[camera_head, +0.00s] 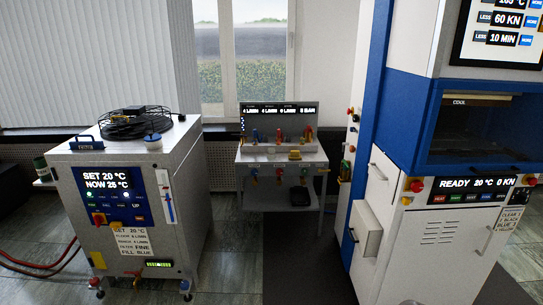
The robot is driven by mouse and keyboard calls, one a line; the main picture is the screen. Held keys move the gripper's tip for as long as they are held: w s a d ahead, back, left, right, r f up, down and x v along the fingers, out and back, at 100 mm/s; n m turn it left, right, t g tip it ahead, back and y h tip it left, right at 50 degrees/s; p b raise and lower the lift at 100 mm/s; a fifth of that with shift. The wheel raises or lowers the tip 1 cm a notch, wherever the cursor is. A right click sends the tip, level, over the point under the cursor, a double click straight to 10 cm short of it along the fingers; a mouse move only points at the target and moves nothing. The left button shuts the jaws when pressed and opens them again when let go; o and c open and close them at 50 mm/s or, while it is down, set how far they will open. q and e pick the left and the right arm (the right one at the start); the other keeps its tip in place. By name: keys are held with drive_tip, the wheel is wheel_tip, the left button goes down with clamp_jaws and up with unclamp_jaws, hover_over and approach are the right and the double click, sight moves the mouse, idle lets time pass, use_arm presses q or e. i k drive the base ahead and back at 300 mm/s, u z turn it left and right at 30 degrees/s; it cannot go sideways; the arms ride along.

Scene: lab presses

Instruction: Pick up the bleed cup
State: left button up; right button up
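I cannot tell for sure which thing is the bleed cup. A small yellow object (295,155) sits on the top of the grey bench (262,156) in the middle, towards its right side; it may be the cup, but it is too small to tell. Neither of my grippers shows in the head view, and nothing is seen held.
A tall blue and white press (440,235) stands at right. Red hoses (40,268) lie on the floor at left. A dark floor strip (300,265) before the bench is clear.

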sight(270, 152)
drive_tip(key=z, duration=0.05)
drive_tip(key=i, duration=3.95)
drive_tip(key=u, duration=0.05)
